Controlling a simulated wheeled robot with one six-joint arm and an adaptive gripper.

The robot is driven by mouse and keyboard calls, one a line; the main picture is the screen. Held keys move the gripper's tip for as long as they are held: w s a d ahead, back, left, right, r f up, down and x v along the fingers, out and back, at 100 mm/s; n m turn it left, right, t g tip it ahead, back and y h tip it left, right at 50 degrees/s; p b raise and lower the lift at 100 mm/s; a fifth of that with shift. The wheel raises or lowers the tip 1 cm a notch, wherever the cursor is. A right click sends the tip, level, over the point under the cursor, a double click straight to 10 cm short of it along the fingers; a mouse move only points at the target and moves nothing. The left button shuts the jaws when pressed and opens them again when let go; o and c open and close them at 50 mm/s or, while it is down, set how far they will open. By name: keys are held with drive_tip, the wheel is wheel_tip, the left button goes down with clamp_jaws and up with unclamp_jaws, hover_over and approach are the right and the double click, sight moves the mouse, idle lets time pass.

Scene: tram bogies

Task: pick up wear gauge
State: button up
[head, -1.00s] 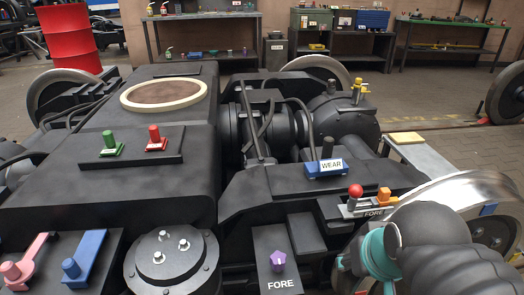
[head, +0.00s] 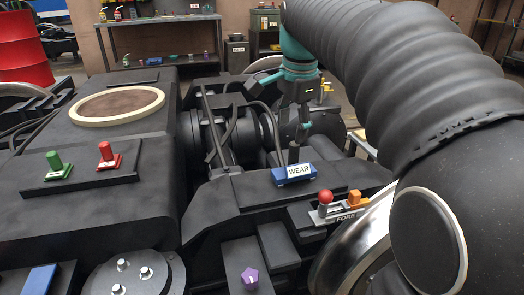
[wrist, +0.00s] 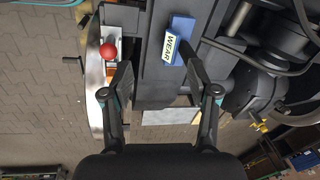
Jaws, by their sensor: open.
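The wear gauge (head: 294,175) is a blue block with a white WEAR label and a dark upright post. It sits on the black bogie frame. In the wrist view the blue gauge (wrist: 182,24) lies beyond my fingers, toward the right finger. My gripper (head: 301,125), with teal parts, hangs above and slightly behind the gauge in the head view. In the wrist view my gripper (wrist: 158,72) has its two fingers wide apart with nothing between them. The dark post is hard to separate from the dark finger there.
A red ball-topped lever (head: 326,198) and an orange block (head: 354,198) stand at the FORE plate, right of the gauge. Green (head: 54,162) and red (head: 107,152) handled pieces stand on the left. Black hoses (head: 265,120) run behind the gauge.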

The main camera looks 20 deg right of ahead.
sight(295, 148)
drive_tip(key=w+d+r+m+g, duration=0.1)
drive_tip(key=w+d+m+g, duration=0.1)
drive_tip(key=w+d+m, duration=0.55)
drive_tip(key=shift+m, duration=0.65)
drive_tip(key=f+b, duration=0.1)
drive_tip(key=f, duration=0.1)
drive_tip(key=w+a+f+b, duration=0.1)
drive_tip(key=f, duration=0.2)
drive_tip(key=f+b, duration=0.1)
drive_tip(key=f, duration=0.2)
drive_tip(key=shift+w+a, duration=0.2)
drive_tip(key=shift+w, duration=0.1)
drive_tip(key=shift+w+a+f+b, duration=0.15)
drive_tip(key=shift+f+b, duration=0.1)
drive_tip(key=shift+f, duration=0.65)
drive_tip(key=shift+a+f+b, duration=0.1)
drive_tip(key=shift+f+b, duration=0.15)
drive_tip(key=shift+f, duration=0.7)
drive_tip(key=shift+w+a+f+b, duration=0.15)
drive_tip(key=shift+f+b, duration=0.1)
drive_tip(key=shift+f, duration=0.65)
clamp_jaws()
